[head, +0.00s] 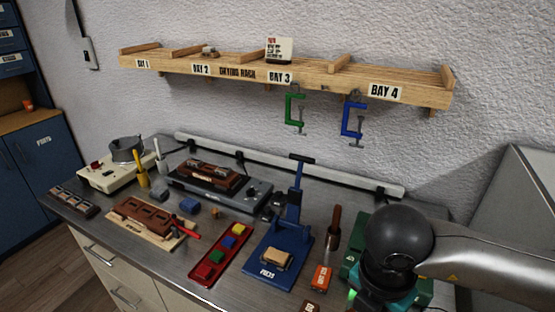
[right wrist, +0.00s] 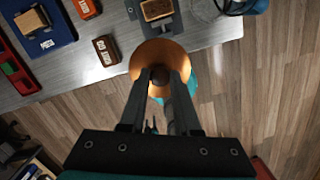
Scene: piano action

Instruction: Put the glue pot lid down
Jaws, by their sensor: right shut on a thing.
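In the right wrist view my right gripper (right wrist: 160,80) is shut on the dark knob of a round copper-coloured lid (right wrist: 148,53). The lid appears over the bench's front edge, partly over the floor; its height above the bench is hard to tell. In the head view my right arm covers this area and the lid does not show. A grey pot (head: 127,150), perhaps the glue pot, stands on a cream base (head: 106,178) at the far left of the bench. My left gripper is in neither view.
The steel bench (head: 165,257) is crowded. A blue press (head: 272,248), an orange box (head: 321,278), a red tray (head: 216,262) and a wooden-handled tool (head: 334,222) stand near my right arm. A small brown block (right wrist: 106,50) lies near the front edge. A wooden rack (head: 230,68) hangs above.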

